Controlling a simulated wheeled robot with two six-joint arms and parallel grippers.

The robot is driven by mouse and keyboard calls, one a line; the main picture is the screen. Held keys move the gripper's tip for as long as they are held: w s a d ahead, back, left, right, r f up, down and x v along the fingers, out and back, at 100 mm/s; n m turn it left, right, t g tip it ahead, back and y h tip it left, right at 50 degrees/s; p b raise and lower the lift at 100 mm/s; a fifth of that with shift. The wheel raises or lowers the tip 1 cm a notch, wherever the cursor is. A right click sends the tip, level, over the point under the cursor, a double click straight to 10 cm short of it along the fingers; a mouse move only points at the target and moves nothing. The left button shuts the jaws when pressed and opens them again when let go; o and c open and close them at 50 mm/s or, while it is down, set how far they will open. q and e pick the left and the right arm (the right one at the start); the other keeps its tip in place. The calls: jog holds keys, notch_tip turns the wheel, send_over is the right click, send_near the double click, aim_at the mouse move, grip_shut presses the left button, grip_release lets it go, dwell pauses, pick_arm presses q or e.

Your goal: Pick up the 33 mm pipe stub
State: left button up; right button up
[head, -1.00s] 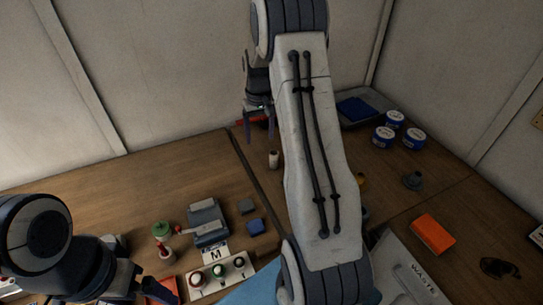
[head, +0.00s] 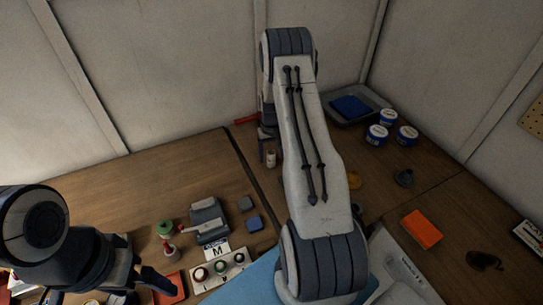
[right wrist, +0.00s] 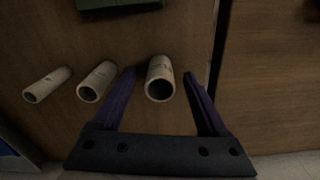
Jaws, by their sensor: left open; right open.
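Three pale pipe stubs lie in a row in the right wrist view: a thin one (right wrist: 47,84) at left, a middle one (right wrist: 97,82), and the widest (right wrist: 160,78) at right. Their markings are too small to read, so I cannot tell the 33 mm one by label. My right gripper (right wrist: 160,73) is open, its purple fingers on either side of the widest stub, with gaps showing on both sides. In the head view one pale stub (head: 271,158) shows beside my right arm, which hides the others. My left gripper (head: 158,283) is open at lower left, apart from the stubs.
A dark green object (right wrist: 118,4) lies beyond the stubs. A seam between table sections (head: 250,175) runs right of them. A grey tray (head: 370,108), blue-labelled tins (head: 377,135) and an orange block (head: 422,229) are on the right. A button panel (head: 220,268) is in front.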

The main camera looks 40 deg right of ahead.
jog(key=shift+f, duration=0.25)
grip_shut()
jog(key=shift+r, duration=0.15)
